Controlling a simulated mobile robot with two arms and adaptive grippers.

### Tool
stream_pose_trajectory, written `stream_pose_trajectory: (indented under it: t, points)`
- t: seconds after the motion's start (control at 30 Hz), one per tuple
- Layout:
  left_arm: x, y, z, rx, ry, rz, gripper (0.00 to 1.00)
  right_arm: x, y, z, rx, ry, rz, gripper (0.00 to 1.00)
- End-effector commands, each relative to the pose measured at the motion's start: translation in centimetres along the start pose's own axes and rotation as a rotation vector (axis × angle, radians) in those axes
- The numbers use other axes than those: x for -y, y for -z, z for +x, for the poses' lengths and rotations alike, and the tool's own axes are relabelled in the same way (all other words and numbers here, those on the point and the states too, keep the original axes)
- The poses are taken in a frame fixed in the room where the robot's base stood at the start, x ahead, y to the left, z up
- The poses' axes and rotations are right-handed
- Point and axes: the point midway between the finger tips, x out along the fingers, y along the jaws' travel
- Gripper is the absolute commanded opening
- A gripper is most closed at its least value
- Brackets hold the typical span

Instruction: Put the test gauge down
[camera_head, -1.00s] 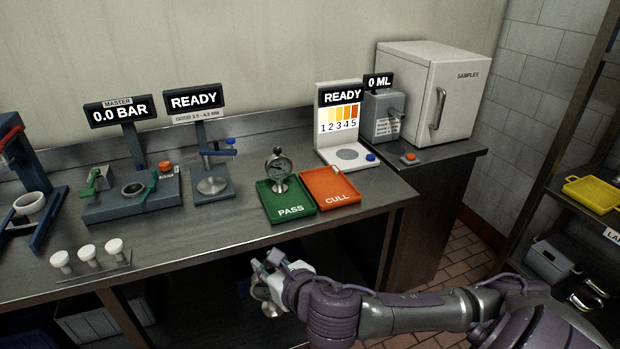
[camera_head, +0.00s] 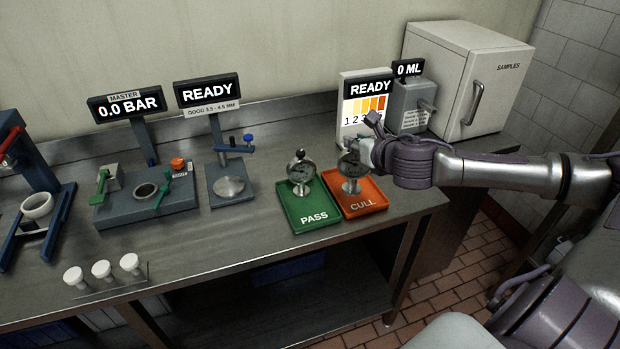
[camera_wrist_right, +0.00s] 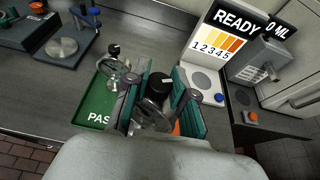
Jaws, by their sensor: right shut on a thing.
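My right gripper (camera_head: 372,150) is shut on a round-dialled test gauge (camera_head: 350,172) over the orange CULL tray (camera_head: 368,208). In the right wrist view, the gauge (camera_wrist_right: 152,112) sits between the two green-padded fingers (camera_wrist_right: 162,98). The gauge is roughly upright, its base at or just above the tray; I cannot tell whether it touches. A second, similar gauge (camera_head: 301,172) stands upright in the green PASS tray (camera_head: 296,222), and it also shows in the right wrist view (camera_wrist_right: 118,65). My left gripper is in neither view.
A READY colour-scale stand (camera_head: 347,128), a 0 ML unit (camera_head: 410,105) and a SAMPLES cabinet (camera_head: 490,85) stand behind the arm. A READY station (camera_head: 229,186) and the MASTER pressure station (camera_head: 146,208) are to the left.

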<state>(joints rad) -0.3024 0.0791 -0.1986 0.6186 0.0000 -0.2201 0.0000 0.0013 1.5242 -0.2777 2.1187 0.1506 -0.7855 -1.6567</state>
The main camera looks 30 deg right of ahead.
Motion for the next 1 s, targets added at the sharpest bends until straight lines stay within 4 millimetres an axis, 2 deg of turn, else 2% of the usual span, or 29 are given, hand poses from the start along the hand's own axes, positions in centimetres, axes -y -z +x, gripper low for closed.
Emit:
stream_pose_trajectory:
  t: [0.07, 0.23, 0.5, 0.6, 0.77, 1.0]
  points:
    - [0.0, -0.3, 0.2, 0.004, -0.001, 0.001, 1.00, -0.9, 0.3, 0.6, 0.000, -0.008, 0.013, 0.00]
    - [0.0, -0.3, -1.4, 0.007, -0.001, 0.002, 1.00, -3.0, 0.6, 1.9, 0.000, -0.008, 0.009, 0.00]
    - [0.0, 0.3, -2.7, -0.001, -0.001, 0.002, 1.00, -7.4, 2.7, 5.3, -0.003, -0.007, 0.003, 0.00]
    - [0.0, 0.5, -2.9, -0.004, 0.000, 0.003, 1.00, -8.4, 3.3, 6.2, -0.002, -0.004, 0.001, 0.00]
    - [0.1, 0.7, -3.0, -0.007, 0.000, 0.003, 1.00, -9.0, 4.0, 6.8, -0.003, -0.003, -0.004, 0.00]
    - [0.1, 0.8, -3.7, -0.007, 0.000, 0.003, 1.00, -9.0, 7.0, 8.0, -0.005, -0.003, -0.003, 0.00]
